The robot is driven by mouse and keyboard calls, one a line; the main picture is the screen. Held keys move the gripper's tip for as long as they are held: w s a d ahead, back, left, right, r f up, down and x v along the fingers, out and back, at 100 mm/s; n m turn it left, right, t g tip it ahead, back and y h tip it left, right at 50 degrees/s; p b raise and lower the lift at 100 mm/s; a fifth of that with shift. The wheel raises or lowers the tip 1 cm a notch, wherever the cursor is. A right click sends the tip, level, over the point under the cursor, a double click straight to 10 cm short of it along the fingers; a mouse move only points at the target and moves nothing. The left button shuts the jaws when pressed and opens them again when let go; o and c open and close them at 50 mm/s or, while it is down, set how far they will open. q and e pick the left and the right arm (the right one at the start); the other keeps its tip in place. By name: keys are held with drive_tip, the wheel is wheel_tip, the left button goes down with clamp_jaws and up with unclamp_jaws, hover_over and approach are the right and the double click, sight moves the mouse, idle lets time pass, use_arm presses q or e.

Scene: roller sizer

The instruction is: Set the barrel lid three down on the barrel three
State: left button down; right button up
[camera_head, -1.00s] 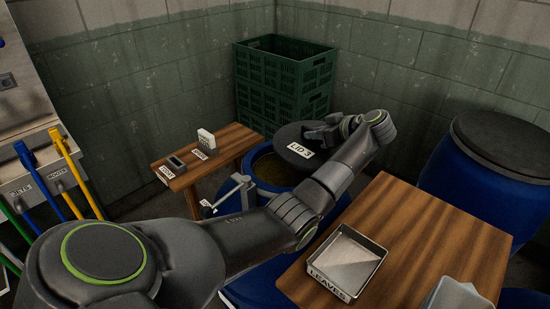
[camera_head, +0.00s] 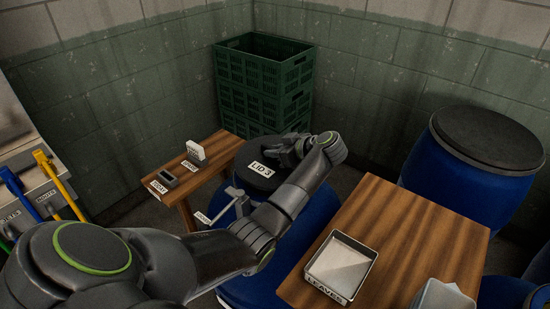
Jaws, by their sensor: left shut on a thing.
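The round dark barrel lid three (camera_head: 252,181), with a white "LID 3" label, lies over the mouth of the blue barrel three (camera_head: 312,212). The lid looks about level and hides the barrel's opening. I cannot tell whether it rests fully on the rim. My left gripper (camera_head: 285,155) is shut on the lid near its far right side, and my left arm crosses in front of the barrel. My right gripper is not in view.
A wooden table (camera_head: 430,225) with a "LEAVES" tray (camera_head: 312,280) stands at right. A narrow wooden bench (camera_head: 215,170) with small labelled items is at left. Green crates (camera_head: 265,85) stack behind. Another lidded blue barrel (camera_head: 450,185) stands at far right. A grey lever (camera_head: 230,203) juts beside barrel three.

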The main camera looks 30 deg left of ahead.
sight(275, 161)
use_arm(q)
wheel_tip(275, 161, down, 2)
drive_tip(key=shift+f, duration=0.4)
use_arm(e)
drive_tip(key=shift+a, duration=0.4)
use_arm(q)
drive_tip(key=shift+f, duration=0.3)
drive_tip(key=shift+f, duration=0.25)
drive_tip(key=c, duration=1.4)
unclamp_jaws()
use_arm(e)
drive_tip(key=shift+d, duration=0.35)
use_arm(q)
drive_tip(key=shift+o, duration=0.2)
